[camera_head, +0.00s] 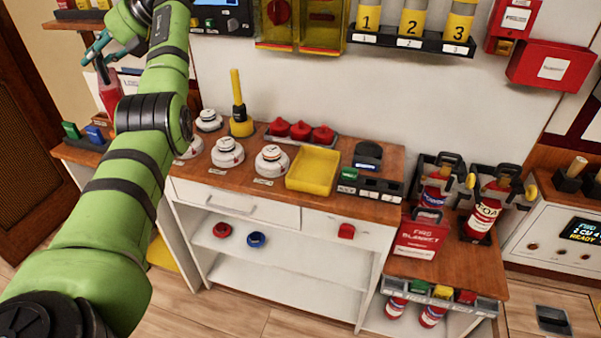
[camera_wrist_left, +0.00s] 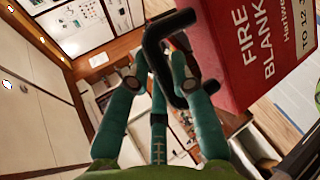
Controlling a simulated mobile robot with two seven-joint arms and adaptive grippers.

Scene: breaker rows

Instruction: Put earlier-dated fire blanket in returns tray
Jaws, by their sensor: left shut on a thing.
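My left gripper (camera_head: 97,47) is raised at the upper left and shut on the black handle (camera_wrist_left: 168,50) of a red fire blanket (camera_wrist_left: 240,65). The wrist view shows "FIRE BLANK" and a white label, partly cut off, reading "TO 12 J". In the head view this blanket (camera_head: 109,95) hangs below the fingers, partly behind my arm. A second red fire blanket (camera_head: 420,236) with a dark handle stands on the right wooden counter; its date is too small to read. A yellow tray (camera_head: 313,170) sits on the middle counter; I see no readable returns label. My right gripper is out of view.
White detectors (camera_head: 228,152) and red domes (camera_head: 299,131) stand around the yellow tray. Two fire extinguishers (camera_head: 487,206) stand in black holders behind the second blanket. Coloured blocks (camera_head: 95,134) lie at the left counter end. Red boxes (camera_head: 555,66) hang on the wall.

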